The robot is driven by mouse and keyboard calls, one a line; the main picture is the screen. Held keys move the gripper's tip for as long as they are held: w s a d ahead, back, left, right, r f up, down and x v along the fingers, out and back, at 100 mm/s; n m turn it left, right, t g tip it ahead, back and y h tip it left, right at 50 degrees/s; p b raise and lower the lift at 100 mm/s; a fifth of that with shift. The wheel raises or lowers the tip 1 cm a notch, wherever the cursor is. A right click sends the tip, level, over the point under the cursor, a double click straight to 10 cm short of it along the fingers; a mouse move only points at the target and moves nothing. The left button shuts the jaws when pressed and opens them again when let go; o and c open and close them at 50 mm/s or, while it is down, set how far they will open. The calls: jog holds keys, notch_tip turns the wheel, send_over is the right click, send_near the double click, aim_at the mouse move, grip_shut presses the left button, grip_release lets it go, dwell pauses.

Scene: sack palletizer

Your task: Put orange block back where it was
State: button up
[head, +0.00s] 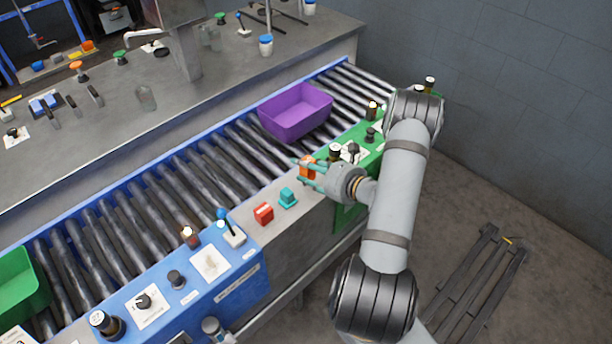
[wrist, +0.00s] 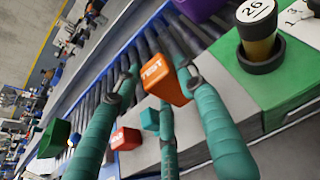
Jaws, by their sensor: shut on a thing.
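The orange block (head: 308,169) is held in my gripper (head: 309,171), just above the grey ledge between the blue and green panels. In the wrist view the orange block (wrist: 165,80), with lettering on it, sits between the teal fingers of my gripper (wrist: 160,85). The fingers are closed around it. A teal block (head: 288,197) and a red block (head: 263,213) stand on the ledge to the left of the gripper. They also show in the wrist view, the teal block (wrist: 150,120) and the red block (wrist: 126,139).
A purple bin (head: 296,113) stands on the roller conveyor behind the gripper. A green bin (head: 20,285) is at the far left. The blue panel (head: 215,288) with a lever and knobs lies left of the blocks. The green panel (head: 362,158) with numbered posts lies right.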

jog(key=shift+f+p, duration=0.3)
jog(key=shift+f, duration=1.75)
jog(key=shift+f, duration=0.1)
jog(key=o, duration=0.7)
jog(key=shift+f, duration=0.1)
jog(key=shift+o, duration=0.9)
